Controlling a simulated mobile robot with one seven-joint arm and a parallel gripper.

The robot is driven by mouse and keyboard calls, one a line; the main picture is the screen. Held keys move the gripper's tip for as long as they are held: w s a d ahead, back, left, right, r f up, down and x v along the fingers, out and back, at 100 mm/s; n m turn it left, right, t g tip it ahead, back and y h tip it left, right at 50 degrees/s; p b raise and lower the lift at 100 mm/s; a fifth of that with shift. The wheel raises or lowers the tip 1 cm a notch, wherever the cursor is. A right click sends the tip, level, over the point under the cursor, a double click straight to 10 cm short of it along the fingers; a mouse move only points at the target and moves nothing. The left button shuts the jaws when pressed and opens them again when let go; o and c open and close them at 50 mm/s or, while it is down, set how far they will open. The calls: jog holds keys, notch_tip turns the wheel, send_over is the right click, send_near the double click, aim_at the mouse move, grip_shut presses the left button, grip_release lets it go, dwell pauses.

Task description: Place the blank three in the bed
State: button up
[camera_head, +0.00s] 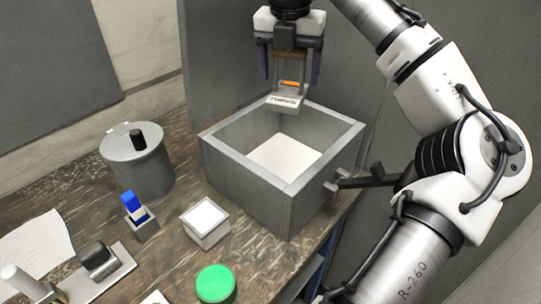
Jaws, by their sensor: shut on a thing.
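My gripper (289,70) hangs at the top centre with its fingers pointing down. It is shut on a small pale block marked "THREE" (284,101), the blank three, with an orange strip showing just above it. The block is held over the back part of a grey open-topped square box (224,164). A pale flat surface (283,155) shows on the box's floor, and nothing else is seen in it. I cannot tell for sure whether this box is the bed. The exact gap between block and box rim is hard to judge.
A grey lidded canister (140,165) stands at left. A small holder with a blue piece (133,204), a white-topped cube (206,222) and a green round lid (215,283) stand in front. A dark handle (365,182) juts from the box's right side. A metal fixture (98,262) is at lower left.

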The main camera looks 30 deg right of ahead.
aim_at(284, 95)
jog(key=shift+w, duration=0.3)
jog(key=shift+w+f, duration=0.15)
jog(key=shift+f, duration=0.05)
notch_tip(284, 95, down, 19)
jog(key=shift+f+p, duration=0.2)
jog(key=shift+p, duration=0.4)
jog(key=shift+f, duration=0.1)
jog(key=o, duration=1.6)
jog(key=r, duration=0.4)
jog(key=r+b, duration=0.1)
jog(key=r, duration=0.3)
jog(key=s+a+r+b, duration=0.1)
jog(key=r, duration=0.3)
jog(key=shift+s, duration=0.1)
